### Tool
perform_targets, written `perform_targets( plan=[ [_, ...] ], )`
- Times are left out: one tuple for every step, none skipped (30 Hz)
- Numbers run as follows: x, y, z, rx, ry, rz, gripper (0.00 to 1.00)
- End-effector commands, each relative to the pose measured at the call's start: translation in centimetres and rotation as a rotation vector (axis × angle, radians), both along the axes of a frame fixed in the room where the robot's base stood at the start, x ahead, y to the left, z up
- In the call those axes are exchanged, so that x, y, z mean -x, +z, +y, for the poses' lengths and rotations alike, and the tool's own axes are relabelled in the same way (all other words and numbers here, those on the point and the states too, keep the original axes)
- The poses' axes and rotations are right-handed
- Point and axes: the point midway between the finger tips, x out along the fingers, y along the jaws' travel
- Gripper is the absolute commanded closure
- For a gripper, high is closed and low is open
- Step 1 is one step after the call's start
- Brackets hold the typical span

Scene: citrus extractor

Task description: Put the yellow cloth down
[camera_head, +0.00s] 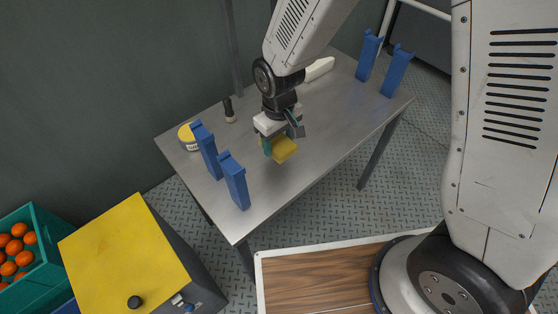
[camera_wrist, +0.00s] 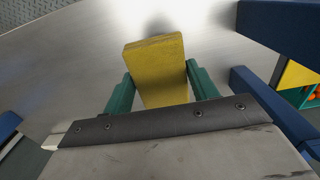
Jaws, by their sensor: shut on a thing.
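The yellow cloth (camera_head: 286,149) is a small folded block held in my gripper (camera_head: 279,145) over the metal table (camera_head: 325,128). In the wrist view the yellow cloth (camera_wrist: 157,70) sits between the two green fingers of my gripper (camera_wrist: 160,88), which are shut on it from both sides. A dark shadow lies on the table just beyond the cloth in the wrist view. The cloth appears to be above the table top; the exact gap is hard to tell.
Blue upright holders stand in pairs at the table's left end (camera_head: 234,182) and right end (camera_head: 396,72). A brush (camera_head: 229,110), a round yellow-topped tin (camera_head: 187,136) and a white bar (camera_head: 320,69) lie towards the back. A yellow-lidded machine (camera_head: 125,255) and an orange-filled crate (camera_head: 40,272) stand lower left.

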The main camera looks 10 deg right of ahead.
Motion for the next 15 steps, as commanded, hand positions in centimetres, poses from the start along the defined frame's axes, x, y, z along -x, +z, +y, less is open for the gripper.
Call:
perform_targets(
  plan=[
    [0.1, -1.2, -0.1, 0.002, -0.001, 0.005, 0.75],
    [0.1, -1.7, -0.1, 0.003, -0.001, 0.006, 0.75],
    [0.0, -2.4, -0.1, 0.002, -0.001, 0.003, 0.75],
    [0.0, -2.8, -0.1, 0.003, -0.002, 0.004, 0.75],
    [0.0, -3.1, -0.1, 0.002, -0.002, 0.003, 0.75],
    [0.0, -3.5, -0.1, 0.001, -0.002, 0.002, 0.75],
    [0.0, -3.7, -0.1, 0.001, -0.002, 0.002, 0.75],
    [0.0, -3.9, -0.1, 0.001, -0.002, 0.002, 0.75],
    [0.0, -4.3, -0.1, 0.002, -0.003, 0.002, 0.75],
    [0.0, -4.7, -0.1, 0.002, -0.003, 0.002, 0.75],
    [0.0, -5.2, -0.1, 0.002, -0.003, 0.002, 0.75],
    [0.0, -5.9, -0.2, 0.002, -0.003, 0.005, 0.75],
    [0.0, -6.3, -0.1, 0.002, -0.003, 0.003, 0.75],
    [0.0, -6.8, -0.1, 0.002, -0.003, 0.003, 0.75],
    [0.0, -7.3, -0.1, 0.002, -0.003, 0.003, 0.75]
  ],
)
